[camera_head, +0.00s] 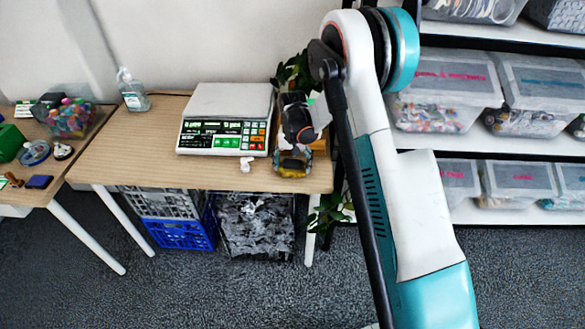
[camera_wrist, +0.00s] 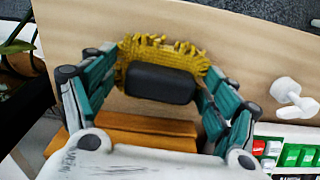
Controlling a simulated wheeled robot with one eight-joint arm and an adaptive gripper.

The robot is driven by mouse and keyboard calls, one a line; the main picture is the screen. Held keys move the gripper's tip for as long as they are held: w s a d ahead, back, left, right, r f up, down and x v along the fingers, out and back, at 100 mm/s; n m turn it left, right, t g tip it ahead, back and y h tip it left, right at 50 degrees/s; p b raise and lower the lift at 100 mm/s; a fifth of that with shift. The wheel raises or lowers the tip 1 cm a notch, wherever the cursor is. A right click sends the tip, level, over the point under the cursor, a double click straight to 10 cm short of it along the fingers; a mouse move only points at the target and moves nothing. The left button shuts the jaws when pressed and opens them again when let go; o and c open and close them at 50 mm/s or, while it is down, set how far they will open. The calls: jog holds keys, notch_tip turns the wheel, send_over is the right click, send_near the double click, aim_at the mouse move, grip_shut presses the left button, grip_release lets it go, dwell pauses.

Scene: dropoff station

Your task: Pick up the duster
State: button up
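The duster, with a yellow fringe and a dark rounded body (camera_wrist: 160,84), lies at the front right of the wooden table (camera_head: 150,160). In the head view its yellow part (camera_head: 293,165) shows under my gripper (camera_head: 295,148). My gripper points down at it. In the wrist view the teal fingers of my gripper (camera_wrist: 160,78) are spread wide, one on each side of the duster, with its fringe very close to both. Whether they touch it is hard to tell. My gripper hides part of the duster in the head view.
A scale (camera_head: 226,120) stands left of my gripper, with a small white object (camera_head: 246,164) in front of it. An orange-brown block (camera_wrist: 150,130) is beside the duster. A plant (camera_head: 290,72) is behind, and shelves with bins (camera_head: 440,95) stand at right. The table's left part is mostly clear.

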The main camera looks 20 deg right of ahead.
aim_at(292, 161)
jog(key=c, duration=0.4)
jog(key=shift+o, duration=0.2)
jog(key=shift+r, duration=0.15)
notch_tip(292, 161, up, 20)
jog(key=p, duration=0.6)
jog(key=shift+o, duration=0.5)
